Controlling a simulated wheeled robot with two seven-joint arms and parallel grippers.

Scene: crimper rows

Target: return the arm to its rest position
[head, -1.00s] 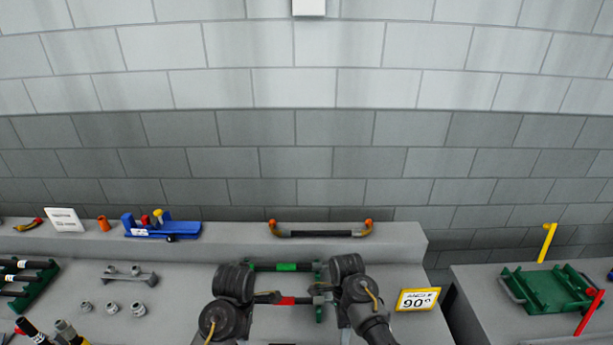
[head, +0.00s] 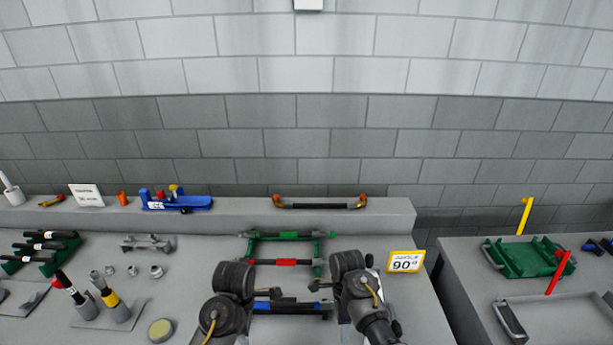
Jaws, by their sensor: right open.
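Both my arms reach in from the bottom centre of the head view, bent over the bench. My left gripper (head: 270,292) points inward, small and dark, above the rack between the red bar and the blue bar; its finger gap is too small to judge. My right gripper (head: 324,284) points inward from the other side, open, with nothing seen between its fingers. Below and around them lies a green rack (head: 319,266) with a green-marked bar (head: 288,235), a red-marked bar (head: 286,262) and a blue-marked bar (head: 285,307) in rows. My arms partly hide the rack's sides.
A yellow-framed 90° sign (head: 405,262) stands right of my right arm. An orange-ended handle (head: 320,204) and a blue tool (head: 178,201) lie on the back ledge. Black-and-coloured tools (head: 71,290) stand at left. A gap separates the right bench with its green tray (head: 525,257).

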